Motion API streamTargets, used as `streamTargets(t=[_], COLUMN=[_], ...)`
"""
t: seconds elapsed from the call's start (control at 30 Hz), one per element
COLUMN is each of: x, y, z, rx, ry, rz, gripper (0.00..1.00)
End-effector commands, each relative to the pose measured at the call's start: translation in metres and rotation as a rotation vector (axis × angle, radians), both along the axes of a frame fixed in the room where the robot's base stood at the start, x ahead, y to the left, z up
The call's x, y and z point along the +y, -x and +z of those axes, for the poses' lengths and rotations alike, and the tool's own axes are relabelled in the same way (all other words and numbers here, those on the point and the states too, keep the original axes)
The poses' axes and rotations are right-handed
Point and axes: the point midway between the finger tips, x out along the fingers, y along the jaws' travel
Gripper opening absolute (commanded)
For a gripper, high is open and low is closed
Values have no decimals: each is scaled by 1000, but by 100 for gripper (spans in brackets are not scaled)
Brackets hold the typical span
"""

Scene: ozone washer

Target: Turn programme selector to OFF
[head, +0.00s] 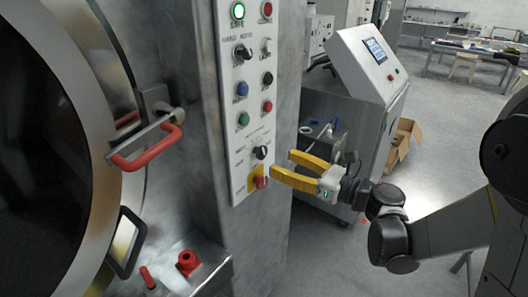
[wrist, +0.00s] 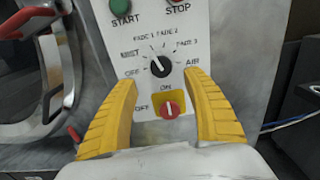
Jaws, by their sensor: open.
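The programme selector is a black rotary knob (wrist: 160,66) on the white control panel, ringed by position labels, with OFF at its lower left. Its white pointer mark leans up and to the left, off the OFF label; the exact position is hard to read. In the head view the knob (head: 261,152) sits low on the panel. My gripper (head: 282,164) is open and empty, in front of and apart from the panel. In the wrist view its yellow fingers (wrist: 159,82) frame the knob left and right, pointing at it.
A red switch (wrist: 169,109) on a yellow plate, marked OFF and ON, sits just below the selector. Buttons line the panel above, including a green START (wrist: 121,6). A red door handle (head: 147,149) juts out left. A grey cabinet (head: 340,125) stands behind right.

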Motion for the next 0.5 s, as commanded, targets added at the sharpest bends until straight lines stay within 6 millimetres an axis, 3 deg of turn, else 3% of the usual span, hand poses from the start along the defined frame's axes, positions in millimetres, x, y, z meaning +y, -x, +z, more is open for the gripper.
streamTargets(t=[0.23,0.5], x=[40,59], y=[-31,-47], z=[-2,-1], rx=[-1,-2], ry=[2,3], rz=[3,0], gripper=[59,59])
